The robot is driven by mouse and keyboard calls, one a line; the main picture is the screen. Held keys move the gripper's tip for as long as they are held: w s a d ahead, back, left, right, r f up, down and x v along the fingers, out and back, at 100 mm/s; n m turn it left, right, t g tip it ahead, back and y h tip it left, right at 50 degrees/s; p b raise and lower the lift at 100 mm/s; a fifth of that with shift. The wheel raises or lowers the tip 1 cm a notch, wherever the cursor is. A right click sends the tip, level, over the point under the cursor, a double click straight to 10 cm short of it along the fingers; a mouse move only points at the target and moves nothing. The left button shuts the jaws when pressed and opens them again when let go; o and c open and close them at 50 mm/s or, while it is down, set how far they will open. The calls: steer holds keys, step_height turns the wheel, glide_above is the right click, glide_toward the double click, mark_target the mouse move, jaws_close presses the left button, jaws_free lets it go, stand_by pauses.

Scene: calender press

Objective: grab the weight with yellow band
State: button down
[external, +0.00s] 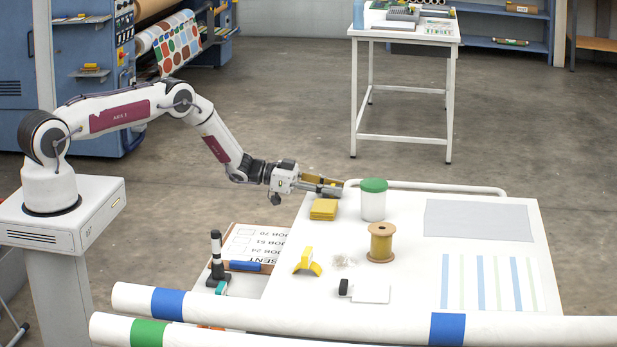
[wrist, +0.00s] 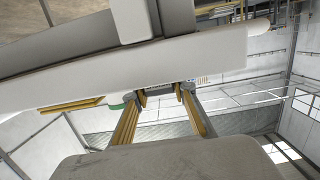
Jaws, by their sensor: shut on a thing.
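My gripper (external: 340,186) is stretched out almost level at the far left corner of the white table (external: 440,270). Its two fingers with yellow sides show in the wrist view (wrist: 164,96), apart, with a small dark thing (wrist: 160,98) showing some yellow between their tips. The gripper is shut on this thing. It is too small and hidden to tell whether it is the weight with the yellow band. I cannot clearly make out that weight elsewhere.
Near my gripper are a yellow block (external: 323,210) and a green-lidded white jar (external: 373,203). A yellow spool (external: 381,243) and a yellow curved piece (external: 307,263) stand farther forward. A rail (external: 430,186) runs behind the table; long rolls (external: 300,312) lie in front.

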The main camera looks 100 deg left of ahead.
steer(key=shift+r, duration=0.25)
steer(key=shift+r, duration=4.85)
